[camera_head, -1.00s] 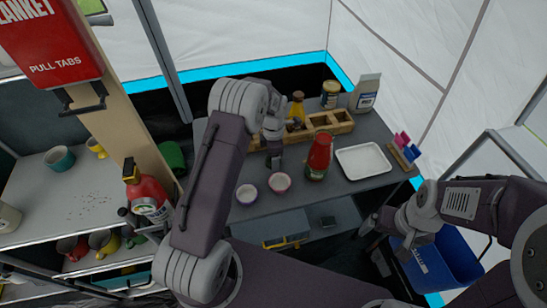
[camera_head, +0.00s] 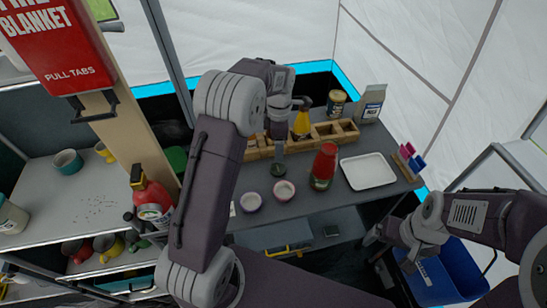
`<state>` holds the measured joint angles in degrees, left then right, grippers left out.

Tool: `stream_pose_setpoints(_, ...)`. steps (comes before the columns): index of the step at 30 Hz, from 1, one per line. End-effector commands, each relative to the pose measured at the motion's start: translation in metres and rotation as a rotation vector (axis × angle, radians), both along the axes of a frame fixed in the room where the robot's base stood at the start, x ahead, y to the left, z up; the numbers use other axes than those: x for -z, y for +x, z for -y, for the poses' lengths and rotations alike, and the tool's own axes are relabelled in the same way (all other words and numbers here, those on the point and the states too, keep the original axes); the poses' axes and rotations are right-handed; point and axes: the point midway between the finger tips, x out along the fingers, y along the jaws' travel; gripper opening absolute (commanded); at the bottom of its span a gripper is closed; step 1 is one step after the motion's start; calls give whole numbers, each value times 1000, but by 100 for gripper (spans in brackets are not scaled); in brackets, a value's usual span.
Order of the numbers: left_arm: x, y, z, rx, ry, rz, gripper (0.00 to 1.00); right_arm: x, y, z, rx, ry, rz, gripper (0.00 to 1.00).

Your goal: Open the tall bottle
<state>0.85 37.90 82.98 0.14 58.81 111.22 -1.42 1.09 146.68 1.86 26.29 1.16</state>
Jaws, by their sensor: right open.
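A red bottle (camera_head: 323,167) stands upright on the grey table, left of the white tray. A yellow bottle (camera_head: 302,124) with a dark top stands in the wooden crate (camera_head: 327,131) behind it. I cannot tell which is the tall bottle. My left gripper (camera_head: 279,150) points down at the crate's front, left of both bottles. Its fingers are small and dark, so its opening and any contact are unclear. My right gripper (camera_head: 388,251) is open and low at the table's right front, apart from the bottles.
Two small bowls (camera_head: 284,191) stand in front of the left gripper. A white tray (camera_head: 368,171), a jar (camera_head: 336,103) and a carton (camera_head: 371,103) are on the table. A blue bin (camera_head: 444,275) stands below right. A shelf with mugs is at left.

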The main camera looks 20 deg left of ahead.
Motion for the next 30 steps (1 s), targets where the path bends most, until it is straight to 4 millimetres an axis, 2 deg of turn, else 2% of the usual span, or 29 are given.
stream_pose_setpoints(2,-4,-20,3,199,-1,9,74,0,0,0,0,0,0,92)
stream_pose_setpoints(5,-6,-62,8,625,5,34,74,0,0,0,0,0,0,92)
stream_pose_setpoints(9,-1,-129,13,1242,36,68,74,0,0,0,0,0,0,92)
stream_pose_setpoints(12,4,-169,15,1587,64,82,74,0,0,0,0,0,0,92)
stream_pose_setpoints(15,10,-196,15,1809,85,86,74,0,0,0,0,0,0,92)
stream_pose_setpoints(19,12,-209,15,1927,97,86,74,0,0,0,0,0,0,92)
stream_pose_setpoints(21,11,-210,15,1936,96,85,74,-2,0,0,0,0,0,92)
stream_pose_setpoints(23,1,-210,15,1935,96,85,74,-12,0,0,0,0,0,92)
stream_pose_setpoints(30,5,-210,15,1932,95,85,74,-8,0,0,0,0,0,92)
